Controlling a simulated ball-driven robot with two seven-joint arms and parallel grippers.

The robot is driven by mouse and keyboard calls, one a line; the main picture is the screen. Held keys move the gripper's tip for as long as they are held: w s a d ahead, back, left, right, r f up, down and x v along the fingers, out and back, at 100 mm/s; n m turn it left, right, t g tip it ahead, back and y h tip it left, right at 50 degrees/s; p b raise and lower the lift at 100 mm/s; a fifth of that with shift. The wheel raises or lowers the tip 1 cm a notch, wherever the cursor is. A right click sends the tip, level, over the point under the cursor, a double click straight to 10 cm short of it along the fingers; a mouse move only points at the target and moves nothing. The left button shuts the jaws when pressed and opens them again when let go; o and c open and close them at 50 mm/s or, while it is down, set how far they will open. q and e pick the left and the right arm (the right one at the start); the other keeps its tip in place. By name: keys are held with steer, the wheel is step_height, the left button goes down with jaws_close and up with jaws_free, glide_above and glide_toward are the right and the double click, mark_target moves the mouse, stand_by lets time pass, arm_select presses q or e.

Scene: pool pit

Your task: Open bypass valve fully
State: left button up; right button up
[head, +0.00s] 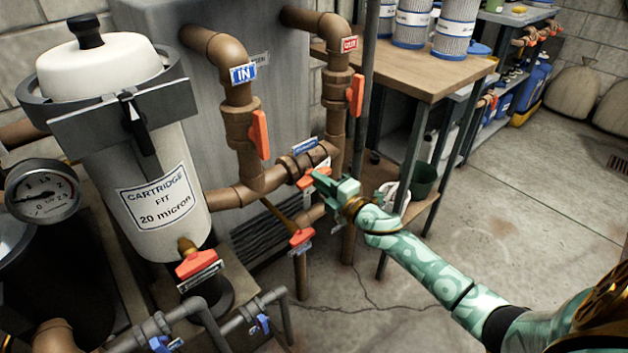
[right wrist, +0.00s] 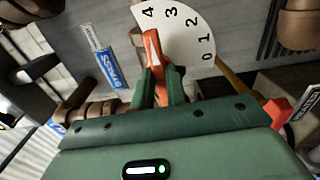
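The bypass valve's orange handle (head: 312,179) sits on the horizontal brown pipe between the IN and OUT pipes. In the right wrist view the handle (right wrist: 153,50) lies along the 4 end of a white dial (right wrist: 185,35) marked 0 to 4. My right gripper (head: 330,184) is at the handle. Its green fingers (right wrist: 160,86) lie on both sides of the handle and look closed on it. The blue bypass label (right wrist: 108,68) shows beside the dial. The valve body is partly hidden by the gripper. My left gripper is not in view.
Upright orange handles sit on the IN pipe (head: 259,134) and the OUT pipe (head: 355,95). Another orange valve (head: 301,238) is below. The cartridge filter housing (head: 155,180) stands left. A wooden bench (head: 430,70) stands behind my right arm. Floor at right is clear.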

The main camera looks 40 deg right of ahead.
steer(key=o, duration=0.5)
steer(key=s+p, duration=0.1)
steer(key=s, duration=0.6)
steer(key=shift+d+p, duration=0.25)
steer(key=shift+p, duration=0.15)
